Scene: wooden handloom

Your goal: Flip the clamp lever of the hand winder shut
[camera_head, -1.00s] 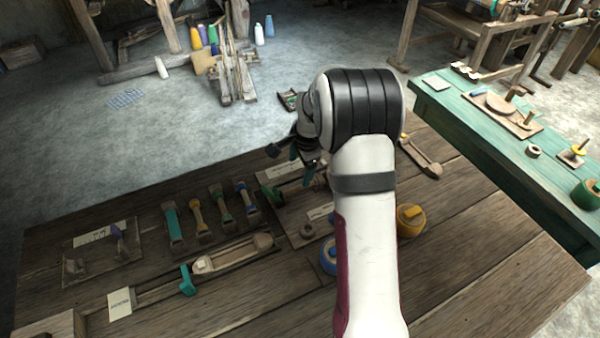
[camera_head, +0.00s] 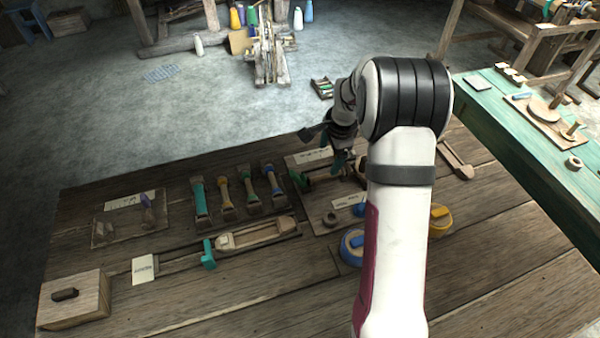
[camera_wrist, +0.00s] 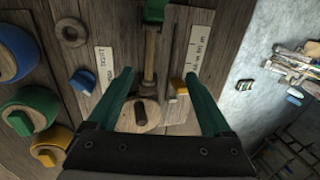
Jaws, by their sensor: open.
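A wooden board (camera_head: 318,218) carries small mechanisms and pale labels. In the wrist view a wooden rod (camera_wrist: 150,52) runs from a green part (camera_wrist: 155,10) to a round wooden piece with a dark peg (camera_wrist: 141,112). I take this for the hand winder, but cannot tell which part is its clamp lever. My gripper (camera_wrist: 158,78) is open and empty, with teal fingers on either side of the rod and round piece. In the head view my gripper (camera_head: 341,160) is over the board's far part, partly hidden by my arm. Contact cannot be told.
Blue (camera_head: 352,246) and yellow (camera_head: 440,216) round containers stand nearer. A green table (camera_head: 500,125) stands right.

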